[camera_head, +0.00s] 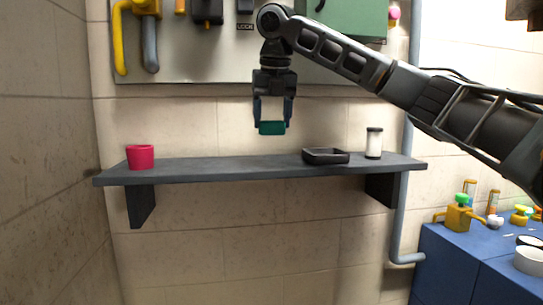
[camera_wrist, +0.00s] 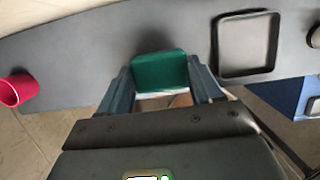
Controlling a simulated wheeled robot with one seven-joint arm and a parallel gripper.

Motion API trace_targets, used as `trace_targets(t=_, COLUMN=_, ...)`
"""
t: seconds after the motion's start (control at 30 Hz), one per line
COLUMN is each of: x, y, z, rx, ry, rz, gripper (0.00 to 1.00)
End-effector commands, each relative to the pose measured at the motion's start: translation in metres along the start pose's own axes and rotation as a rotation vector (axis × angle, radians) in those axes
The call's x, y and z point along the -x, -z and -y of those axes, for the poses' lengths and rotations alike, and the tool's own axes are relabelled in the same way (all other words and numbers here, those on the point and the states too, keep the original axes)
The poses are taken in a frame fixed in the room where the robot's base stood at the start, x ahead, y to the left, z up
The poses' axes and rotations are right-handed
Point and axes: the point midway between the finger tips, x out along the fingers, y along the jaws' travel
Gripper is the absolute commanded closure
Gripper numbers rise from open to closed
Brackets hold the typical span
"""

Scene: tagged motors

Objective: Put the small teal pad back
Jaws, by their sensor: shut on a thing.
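The small teal pad (camera_head: 272,128) is held between the fingers of my gripper (camera_head: 272,120), above the dark wall shelf (camera_head: 225,166). In the head view it hangs clear of the shelf top, between the red cup and the black tray. The wrist view shows the teal pad (camera_wrist: 160,71) between the two fingertips of my gripper (camera_wrist: 162,80), with the grey shelf (camera_wrist: 90,60) beyond it. The gripper is shut on the pad.
A red cup (camera_head: 140,157) stands at the shelf's left. A shallow black tray (camera_head: 325,156) and a white cylinder with dark ends (camera_head: 374,143) stand at its right. The shelf's middle is clear. A grey panel (camera_head: 215,60) hangs above. A blue cabinet (camera_head: 470,260) stands lower right.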

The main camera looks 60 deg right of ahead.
Motion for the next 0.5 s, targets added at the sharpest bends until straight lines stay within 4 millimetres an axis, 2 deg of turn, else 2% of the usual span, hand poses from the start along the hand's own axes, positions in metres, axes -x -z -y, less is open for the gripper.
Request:
trace_targets(t=0.1, x=-0.018, y=0.006, z=0.000, rx=0.001, ry=0.000, rz=-0.001, gripper=0.64)
trace_targets(t=0.37, x=-0.037, y=0.012, z=-0.001, rx=0.000, ry=0.000, rz=-0.001, gripper=0.64)
trace_targets(t=0.5, x=-0.056, y=0.018, z=0.000, rx=0.000, ry=0.000, rz=-0.002, gripper=0.64)
